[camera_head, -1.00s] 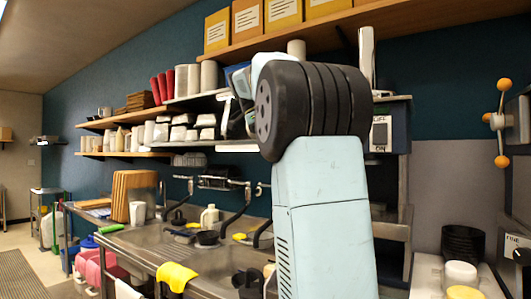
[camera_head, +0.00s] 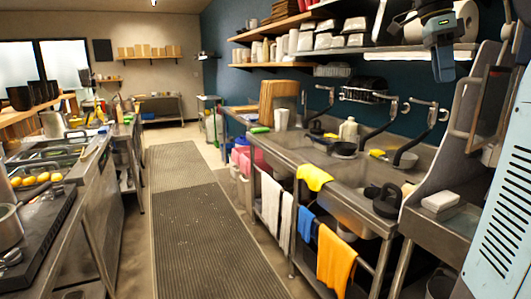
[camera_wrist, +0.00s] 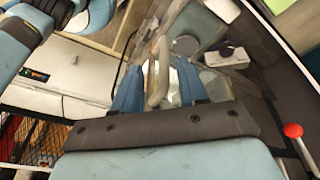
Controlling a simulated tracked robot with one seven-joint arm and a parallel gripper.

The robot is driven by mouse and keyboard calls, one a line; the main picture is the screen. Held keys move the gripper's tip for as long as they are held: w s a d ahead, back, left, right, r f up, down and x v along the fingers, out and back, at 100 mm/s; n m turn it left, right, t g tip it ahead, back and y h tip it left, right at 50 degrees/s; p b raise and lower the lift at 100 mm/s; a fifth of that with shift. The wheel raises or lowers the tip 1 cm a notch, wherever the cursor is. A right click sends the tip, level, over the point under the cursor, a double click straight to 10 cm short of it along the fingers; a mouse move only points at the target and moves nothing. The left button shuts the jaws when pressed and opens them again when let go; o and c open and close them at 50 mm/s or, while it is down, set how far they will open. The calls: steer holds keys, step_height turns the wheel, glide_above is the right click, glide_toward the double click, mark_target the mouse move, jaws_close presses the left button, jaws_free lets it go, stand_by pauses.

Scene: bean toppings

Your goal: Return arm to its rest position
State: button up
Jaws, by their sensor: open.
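My gripper (camera_wrist: 158,88) shows in the wrist view as two blue fingers standing apart, with a dark grey band and a pale blue body below them. It is open, and nothing is clearly held. A curved metal bar shows between the fingers; I cannot tell how far beyond them it lies. In the head view parts of my arm show at the upper right and along the right edge. The fingertips cannot be made out there.
Wall shelves (camera_head: 275,65) hold stacked dishes. A dark floor mat (camera_head: 215,230) lies clear between this counter and the left counter (camera_head: 75,200).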

steer(key=s+a+f+n+t, duration=0.2)
steer(key=s+a+f+n, duration=0.3)
steer(key=a+f+n, duration=0.1)
steer(key=s+a+f+n+t+y, duration=0.1)
steer(key=s+a+f+n+t, duration=0.2)
steer(key=f+n, duration=0.6)
steer(key=s+a+f+n+t+y, duration=0.1)
steer(key=s+a+f+n+t, duration=0.1)
steer(key=s+a+f+n, duration=0.6)
steer(key=shift+a+f, duration=0.35)
steer(key=shift+f, duration=0.35)
steer(key=shift+s, duration=0.15)
